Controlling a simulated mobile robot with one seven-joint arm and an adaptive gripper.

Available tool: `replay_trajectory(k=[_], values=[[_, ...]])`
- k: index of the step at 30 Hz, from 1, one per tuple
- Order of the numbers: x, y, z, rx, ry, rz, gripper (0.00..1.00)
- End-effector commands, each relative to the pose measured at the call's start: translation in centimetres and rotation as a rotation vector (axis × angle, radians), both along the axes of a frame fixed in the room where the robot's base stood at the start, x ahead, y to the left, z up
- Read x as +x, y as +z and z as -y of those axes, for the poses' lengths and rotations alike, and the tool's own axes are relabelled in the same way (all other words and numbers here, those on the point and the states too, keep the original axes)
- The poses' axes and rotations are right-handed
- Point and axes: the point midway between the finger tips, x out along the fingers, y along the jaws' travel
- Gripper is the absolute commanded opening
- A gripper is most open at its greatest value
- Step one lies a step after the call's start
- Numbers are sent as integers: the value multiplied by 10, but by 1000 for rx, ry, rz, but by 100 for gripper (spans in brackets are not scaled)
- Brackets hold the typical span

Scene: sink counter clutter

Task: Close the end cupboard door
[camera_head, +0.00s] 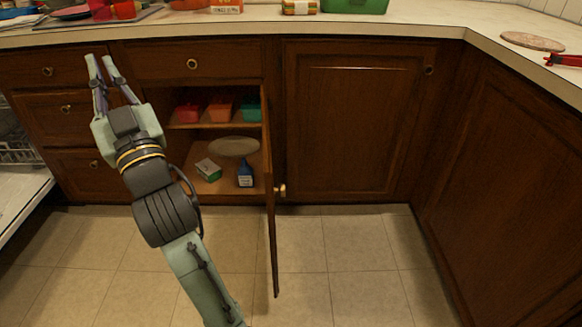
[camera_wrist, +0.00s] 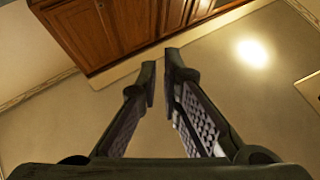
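A dark wood cupboard door (camera_head: 269,215) stands open, swung out toward me and seen nearly edge-on in the head view. Its brass knob (camera_head: 281,190) is on the door's right face. Behind it the cupboard interior (camera_head: 190,145) is open to view, with shelves and several items. My gripper (camera_head: 99,58) is up and left of the open door, in front of the drawers, and apart from the door. Its two fingers are parted with nothing between them. They also show in the wrist view (camera_wrist: 161,75), empty, with the open door not identifiable there.
Red, orange and green containers (camera_head: 220,108) stand on the upper shelf; a plate (camera_head: 234,146), a small box (camera_head: 208,169) and a blue bottle (camera_head: 245,175) are below. A closed cupboard door (camera_head: 355,120) is to the right. Tiled floor (camera_head: 345,260) is clear. An open dishwasher (camera_head: 20,190) is at left.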

Motion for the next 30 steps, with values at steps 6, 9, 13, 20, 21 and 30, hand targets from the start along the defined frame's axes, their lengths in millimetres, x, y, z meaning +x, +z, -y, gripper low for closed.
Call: replay_trajectory(k=[6,9,13,20,21,30], values=[[151,-92,179,-55,-292,-578,0],[169,-172,265,50,-285,-904,0],[148,-255,321,276,-101,-1220,0],[80,-301,365,664,350,-1449,0],[68,-302,371,713,422,-1458,0],[21,-292,394,859,685,-1441,0]])
